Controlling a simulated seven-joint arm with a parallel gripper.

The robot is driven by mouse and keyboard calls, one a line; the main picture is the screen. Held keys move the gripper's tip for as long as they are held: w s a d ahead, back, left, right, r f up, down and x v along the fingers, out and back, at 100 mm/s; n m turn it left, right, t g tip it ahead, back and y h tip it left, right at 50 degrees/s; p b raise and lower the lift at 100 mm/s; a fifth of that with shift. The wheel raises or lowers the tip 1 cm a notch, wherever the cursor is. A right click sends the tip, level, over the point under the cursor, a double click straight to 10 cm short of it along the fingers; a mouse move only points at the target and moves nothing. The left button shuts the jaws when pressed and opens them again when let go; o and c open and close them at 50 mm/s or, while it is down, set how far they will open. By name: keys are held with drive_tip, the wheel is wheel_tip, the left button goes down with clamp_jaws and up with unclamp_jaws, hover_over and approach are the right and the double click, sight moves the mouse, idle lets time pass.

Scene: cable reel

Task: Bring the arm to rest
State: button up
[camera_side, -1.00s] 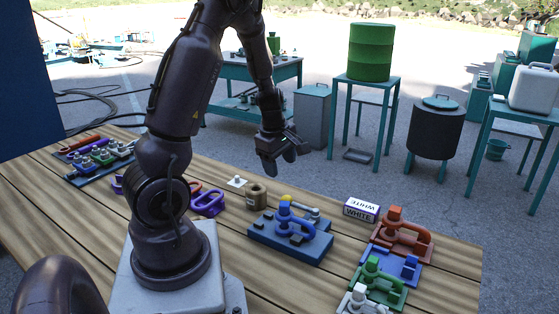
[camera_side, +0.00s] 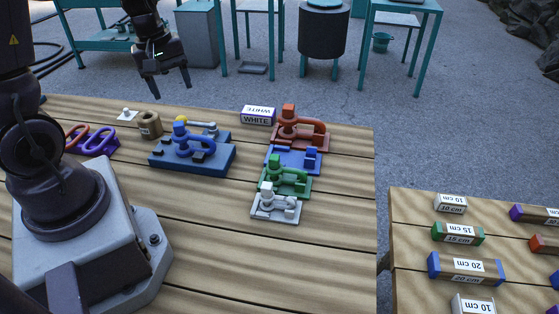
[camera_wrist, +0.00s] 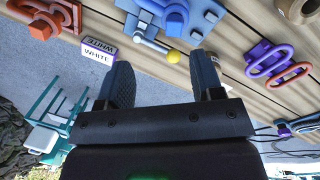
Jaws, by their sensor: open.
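My gripper (camera_side: 168,90) hangs in the air at the far edge of the wooden table (camera_side: 330,235), in the upper left of the side view. Its two fingers are spread apart with nothing between them. In the wrist view my gripper (camera_wrist: 165,85) also shows open and empty. Beyond its fingertips lie a blue fixture (camera_wrist: 178,20) with a yellow ball and a box labelled WHITE (camera_wrist: 97,50). My gripper touches none of these.
The blue fixture (camera_side: 190,158) stands mid-table beside a brown roll (camera_side: 149,125) and purple loops (camera_side: 97,142). Red (camera_side: 300,132), blue, green (camera_side: 282,183) and white (camera_side: 277,207) fixtures form a column. A second table (camera_side: 405,235) at right holds labelled bars. The front of the main table is clear.

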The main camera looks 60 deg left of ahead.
drive_tip(key=s+d+r+m+t, duration=0.2)
drive_tip(key=d+r+m, duration=0.5)
drive_tip(key=d+m, duration=0.1)
drive_tip(key=s+d+r+m+t, duration=0.2)
drive_tip(key=d+r+m, duration=0.6)
drive_tip(key=d, duration=0.2)
drive_tip(key=shift+s+d+y, duration=0.3)
drive_tip(key=shift+d+y, duration=0.05)
drive_tip(key=shift+y, duration=0.05)
